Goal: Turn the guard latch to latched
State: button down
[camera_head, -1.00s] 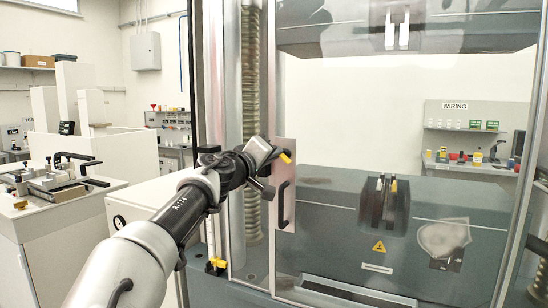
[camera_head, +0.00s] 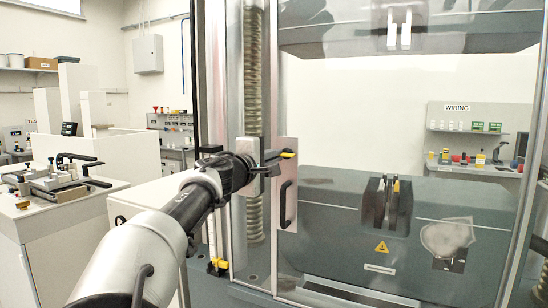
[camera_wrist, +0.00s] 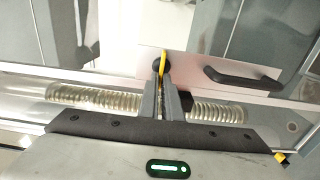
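In the head view my gripper (camera_head: 273,159) reaches the latch from the left; the fingers hide part of the lever.
A black pull handle (camera_head: 287,204) is fixed to the plate just below the latch; it also shows in the wrist view (camera_wrist: 242,79). A ribbed column cover (camera_head: 253,75) stands behind my wrist. A yellow-ended fitting (camera_head: 217,266) sits low on the left post.

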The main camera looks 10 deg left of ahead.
dwell(0.4)
jog(key=c, duration=2)
grip_release()
